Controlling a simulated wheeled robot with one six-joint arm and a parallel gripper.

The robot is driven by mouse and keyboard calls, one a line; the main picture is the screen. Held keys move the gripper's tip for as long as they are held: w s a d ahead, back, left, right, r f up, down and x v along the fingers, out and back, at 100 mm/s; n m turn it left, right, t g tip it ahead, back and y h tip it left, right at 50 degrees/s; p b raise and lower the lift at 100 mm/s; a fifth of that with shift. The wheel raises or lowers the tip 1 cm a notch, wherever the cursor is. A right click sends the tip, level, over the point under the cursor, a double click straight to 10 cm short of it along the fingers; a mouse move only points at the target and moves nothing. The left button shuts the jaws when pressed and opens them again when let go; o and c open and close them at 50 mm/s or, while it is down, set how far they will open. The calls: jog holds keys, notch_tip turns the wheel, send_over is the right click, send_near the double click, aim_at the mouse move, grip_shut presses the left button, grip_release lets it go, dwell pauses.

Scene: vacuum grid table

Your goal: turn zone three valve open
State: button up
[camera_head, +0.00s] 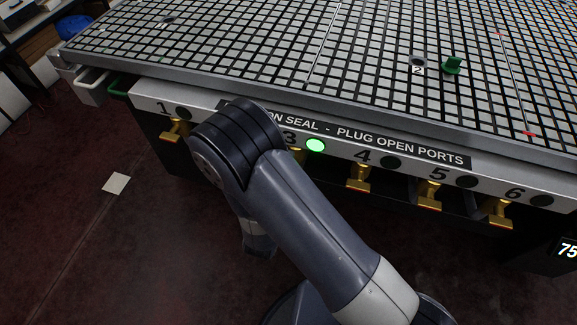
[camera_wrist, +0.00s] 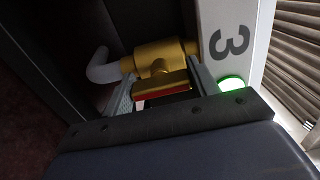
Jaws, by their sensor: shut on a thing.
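The zone three valve (camera_wrist: 156,55) is brass, under the panel marked 3, with a pale bent pipe at its left in the wrist view. Its yellow handle (camera_wrist: 160,79) has a red edge and lies roughly in line with the valve body in that view. My gripper (camera_wrist: 163,84) is shut on this handle, one finger at each end. The zone three lamp (camera_wrist: 232,83) glows green; it also shows in the head view (camera_head: 315,145). In the head view my arm hides my gripper and most of the valve (camera_head: 298,156).
Other yellow valves hang along the table front, such as valve 1 (camera_head: 175,130) and valve 4 (camera_head: 359,178); their lamps are dark. A pale square (camera_head: 116,184) lies on the floor.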

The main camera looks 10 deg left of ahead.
jog(key=o, duration=1)
jog(key=s, duration=1)
jog(key=shift+s+a, duration=0.4)
jog(key=shift+w, duration=0.1)
jog(key=w, duration=1)
jog(key=shift+w+d, duration=0.35)
jog(key=shift+d, duration=0.05)
